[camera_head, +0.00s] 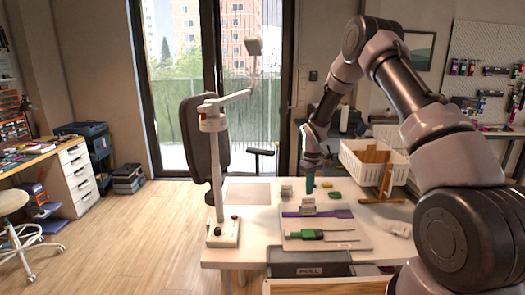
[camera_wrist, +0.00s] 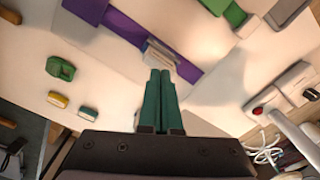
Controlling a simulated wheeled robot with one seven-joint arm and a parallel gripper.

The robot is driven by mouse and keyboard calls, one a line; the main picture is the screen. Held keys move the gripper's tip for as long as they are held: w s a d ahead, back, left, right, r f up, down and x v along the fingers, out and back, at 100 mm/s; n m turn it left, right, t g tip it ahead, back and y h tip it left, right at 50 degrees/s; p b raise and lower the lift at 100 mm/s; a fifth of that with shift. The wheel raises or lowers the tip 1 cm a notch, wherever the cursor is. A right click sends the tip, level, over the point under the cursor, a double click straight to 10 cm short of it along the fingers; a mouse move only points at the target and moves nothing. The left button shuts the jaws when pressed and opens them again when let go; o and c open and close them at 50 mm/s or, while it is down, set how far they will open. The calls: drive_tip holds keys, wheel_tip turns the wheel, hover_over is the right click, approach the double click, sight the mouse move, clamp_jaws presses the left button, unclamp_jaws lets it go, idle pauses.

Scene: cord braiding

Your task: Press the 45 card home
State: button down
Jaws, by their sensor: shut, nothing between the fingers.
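My gripper (camera_head: 310,187) is above the white table, its green fingers pointing down and held together. In the wrist view, the fingers (camera_wrist: 160,80) are shut with nothing between them. Their tips appear close to a small pale block-like holder (camera_wrist: 162,55) on a purple strip (camera_wrist: 118,27). In the head view, the holder (camera_head: 308,203) is just below the fingertips on the purple strip (camera_head: 338,213); I cannot tell whether they touch. No number 45 is readable, so I cannot pick out the 45 card with certainty.
Small green blocks (camera_head: 334,195) lie behind the strip. A green-handled tool (camera_head: 305,234) lies on a pale tray in front. A white basket (camera_head: 373,167) stands at back right. A white stand (camera_head: 223,232) with a tall post rises at the left.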

drive_tip(key=shift+f, duration=1.25)
idle(0.4)
wheel_tip(320, 180, up, 8)
idle(0.9)
drive_tip(key=shift+r, duration=0.15)
drive_tip(key=s+d+r+m+t, duration=0.15)
drive_tip(key=s+r, duration=0.25)
drive_tip(key=r, duration=0.5)
drive_tip(key=s+d+r+m+t, duration=0.1)
drive_tip(key=s+r+m, duration=0.1)
drive_tip(key=s+r, duration=0.45)
drive_tip(key=s+d+r+m+t, duration=0.1)
drive_tip(key=s+d+r, duration=0.1)
drive_tip(key=r, duration=0.9)
drive_tip(key=s+d+r+m+t+y, duration=0.1)
drive_tip(key=s+r, duration=0.3)
drive_tip(key=s, duration=0.7)
drive_tip(key=s+r+m+t+y, duration=0.1)
drive_tip(key=s+r+m, duration=0.3)
drive_tip(key=s, duration=0.8)
drive_tip(key=shift+d+r+m+t, duration=0.15)
drive_tip(key=shift+d+m+t, duration=0.25)
drive_tip(key=shift+t, duration=0.45)
